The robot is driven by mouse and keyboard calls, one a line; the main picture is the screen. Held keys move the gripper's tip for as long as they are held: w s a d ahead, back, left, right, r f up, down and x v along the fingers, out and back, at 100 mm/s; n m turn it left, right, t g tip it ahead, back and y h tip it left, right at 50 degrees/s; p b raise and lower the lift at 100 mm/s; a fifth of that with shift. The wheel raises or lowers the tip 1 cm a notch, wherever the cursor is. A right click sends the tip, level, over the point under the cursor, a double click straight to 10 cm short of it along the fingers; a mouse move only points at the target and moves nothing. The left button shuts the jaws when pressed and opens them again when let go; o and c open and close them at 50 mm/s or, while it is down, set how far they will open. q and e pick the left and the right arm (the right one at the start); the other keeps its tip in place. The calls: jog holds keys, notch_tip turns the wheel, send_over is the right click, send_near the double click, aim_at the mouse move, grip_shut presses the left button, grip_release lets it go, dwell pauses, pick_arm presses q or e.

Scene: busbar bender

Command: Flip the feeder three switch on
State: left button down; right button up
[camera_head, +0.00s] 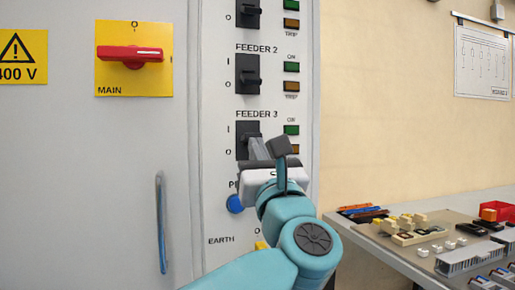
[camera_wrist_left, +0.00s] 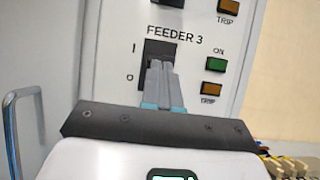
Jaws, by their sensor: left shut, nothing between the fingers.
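The feeder three switch (camera_head: 243,132) is a black toggle in a plate marked I above and O below, under the FEEDER 3 label on the grey panel. In the left wrist view the switch (camera_wrist_left: 160,49) shows above my fingertips; its lower part is hidden behind them. My left gripper (camera_head: 257,147) is shut and empty, its fingers pointing at the lower half of this switch. The fingers (camera_wrist_left: 159,68) overlap the switch in the picture; I cannot tell if they touch it. The green ON lamp (camera_head: 291,130) beside it looks dark. My right gripper is not in view.
Feeder two's switch (camera_head: 248,80) is right above. A red MAIN handle (camera_head: 130,54) on a yellow plate is at left. A blue button (camera_head: 235,204) and a door handle (camera_head: 162,222) are lower. A bench (camera_head: 385,252) with parts stands at right.

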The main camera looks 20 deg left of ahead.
pick_arm(q)
jog(key=shift+r+g, duration=0.1)
jog(key=shift+g, duration=0.2)
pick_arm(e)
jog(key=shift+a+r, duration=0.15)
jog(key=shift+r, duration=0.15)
pick_arm(q)
jog(key=b+v, duration=0.2)
jog(key=v, duration=1.4)
jog(key=shift+s, duration=0.15)
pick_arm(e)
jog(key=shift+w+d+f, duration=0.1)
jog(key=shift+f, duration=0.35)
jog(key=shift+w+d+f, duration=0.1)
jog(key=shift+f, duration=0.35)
pick_arm(q)
jog(key=shift+r, duration=0.1)
